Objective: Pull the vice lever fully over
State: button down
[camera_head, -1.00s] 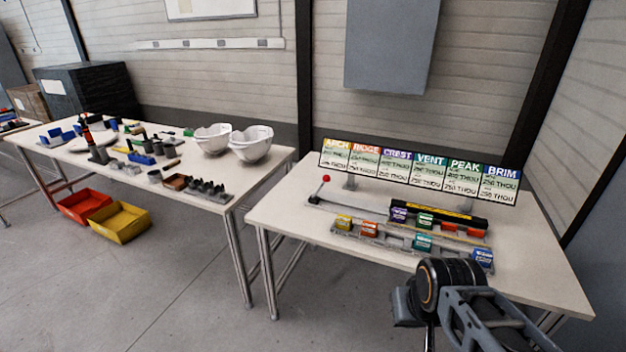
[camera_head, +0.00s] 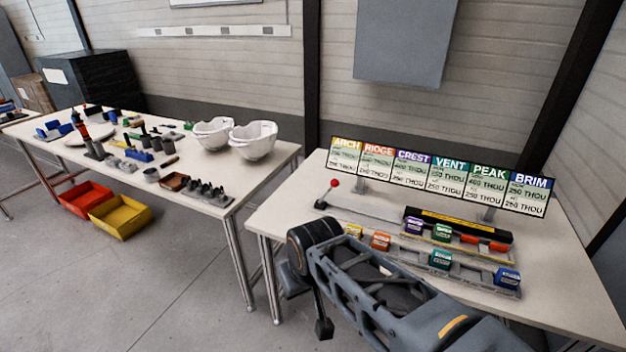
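The lever with a red ball knob (camera_head: 334,184) stands up at the left end of a long grey rail on the right table, leaning slightly right. The vice (camera_head: 455,222) appears to be the long black bar with a yellow strip along that rail; small coloured blocks and red pieces sit along its front. My arm reaches in from the lower right, in front of the table. The dark end piece that seems to be my gripper (camera_head: 322,327) hangs low below the table's front edge, clear of the lever. Its fingers are too small to make out.
A row of labelled cards (camera_head: 430,178) stands behind the vice. A front rack (camera_head: 460,267) holds several coloured blocks. The left table (camera_head: 215,205) carries white helmet shells (camera_head: 253,140) and tools. A red bin (camera_head: 84,199) and yellow bin (camera_head: 120,216) are on the floor.

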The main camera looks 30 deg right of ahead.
aim_at(334, 183)
jog(key=z, duration=0.2)
jog(key=i, duration=0.9)
jog(key=z, duration=0.55)
